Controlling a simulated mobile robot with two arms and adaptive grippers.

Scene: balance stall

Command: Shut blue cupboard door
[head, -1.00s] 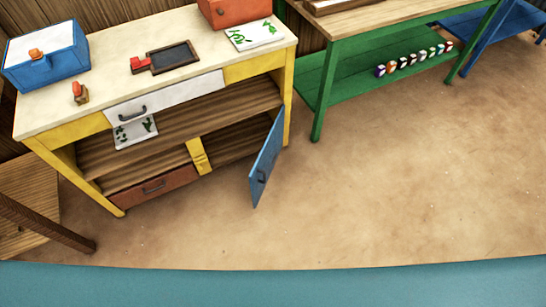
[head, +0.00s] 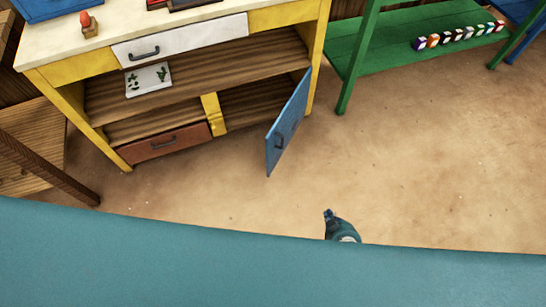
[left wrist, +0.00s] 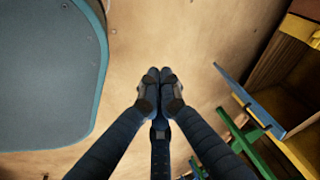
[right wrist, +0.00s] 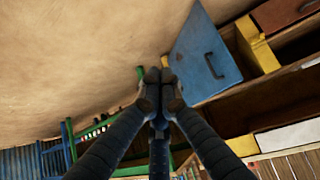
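The blue cupboard door (head: 289,125) hangs open at the right end of the yellow stall counter and juts out over the floor. Its dark handle faces out. The door also shows in the left wrist view (left wrist: 262,111) and in the right wrist view (right wrist: 203,62). My right gripper (head: 328,213) is in front of the door, lower right of it and apart from it. In the right wrist view its fingers (right wrist: 158,75) are together and empty. My left gripper is outside the head view. In the left wrist view its fingers (left wrist: 160,75) are together and empty, apart from the door.
The yellow counter (head: 75,71) has an open shelf with a patterned card (head: 149,79), a white drawer (head: 181,38) and a red-brown drawer (head: 165,143). A green table (head: 385,62) with several small blocks stands right. A wooden piece (head: 38,148) is at left. The floor before the door is clear.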

